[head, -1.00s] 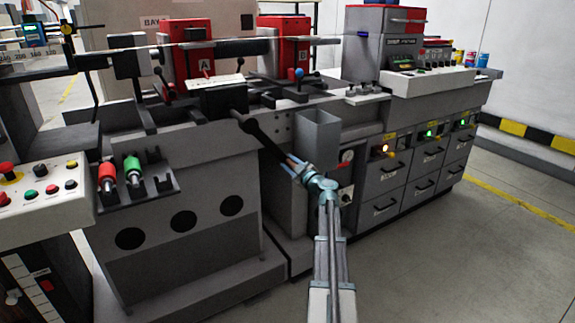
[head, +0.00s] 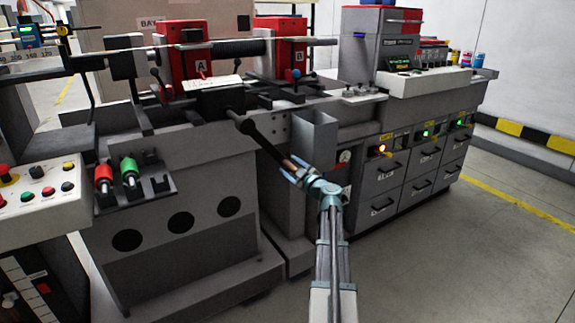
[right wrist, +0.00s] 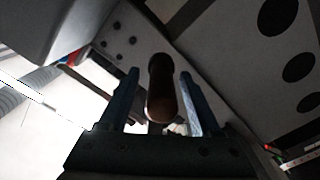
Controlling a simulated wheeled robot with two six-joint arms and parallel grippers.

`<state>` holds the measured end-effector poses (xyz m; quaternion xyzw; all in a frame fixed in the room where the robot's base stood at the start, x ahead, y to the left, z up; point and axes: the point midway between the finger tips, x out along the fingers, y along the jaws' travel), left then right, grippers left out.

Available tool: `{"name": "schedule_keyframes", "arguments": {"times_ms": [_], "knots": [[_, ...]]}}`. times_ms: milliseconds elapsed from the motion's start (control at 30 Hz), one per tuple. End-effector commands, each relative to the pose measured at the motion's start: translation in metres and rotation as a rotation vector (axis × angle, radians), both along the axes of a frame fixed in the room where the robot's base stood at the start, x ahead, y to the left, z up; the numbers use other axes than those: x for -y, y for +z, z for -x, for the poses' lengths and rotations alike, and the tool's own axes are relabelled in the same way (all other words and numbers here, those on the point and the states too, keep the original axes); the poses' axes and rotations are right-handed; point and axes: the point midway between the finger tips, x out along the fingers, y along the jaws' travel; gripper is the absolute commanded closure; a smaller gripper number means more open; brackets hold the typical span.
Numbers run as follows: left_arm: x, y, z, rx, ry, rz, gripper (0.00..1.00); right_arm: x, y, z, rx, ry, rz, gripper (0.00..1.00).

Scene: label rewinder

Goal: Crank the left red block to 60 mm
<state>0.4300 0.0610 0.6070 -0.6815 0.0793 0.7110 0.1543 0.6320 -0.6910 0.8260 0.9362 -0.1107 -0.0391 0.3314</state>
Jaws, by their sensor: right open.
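The left red block (head: 198,65), marked A, stands upright on the machine's rail. A second red block (head: 291,48), marked B, stands to its right. A dark crank arm (head: 258,138) slants down from the machine's front and ends in a brown handle (head: 289,164). My right gripper (head: 296,171) is at the handle's end, fingers pointing up along it. In the right wrist view the brown handle (right wrist: 161,93) lies between the two blue fingers, with gaps on both sides, so the gripper is open around it. My left gripper is out of view.
A grey open bin (head: 316,140) stands just right of the crank. A holder with red and green rollers (head: 129,171) is on the front left, beside a button panel (head: 40,195). Grey drawers (head: 420,165) line the right. The floor at the right is clear.

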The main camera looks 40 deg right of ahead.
Motion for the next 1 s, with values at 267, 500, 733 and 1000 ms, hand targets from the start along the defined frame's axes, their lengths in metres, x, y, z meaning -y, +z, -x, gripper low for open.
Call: {"name": "schedule_keyframes", "arguments": {"times_ms": [267,500,733,1000], "knots": [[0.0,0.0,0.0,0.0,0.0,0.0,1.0,-0.017,0.0,0.064,0.001,-0.004,-0.001,0.35],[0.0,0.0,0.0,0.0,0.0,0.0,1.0,-0.024,0.0,0.098,0.001,-0.004,-0.001,0.35],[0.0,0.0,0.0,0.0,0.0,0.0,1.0,-0.025,0.0,0.109,0.001,-0.003,-0.001,0.35],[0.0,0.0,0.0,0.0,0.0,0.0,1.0,-0.025,0.0,0.109,0.001,-0.002,-0.001,0.35]]}}
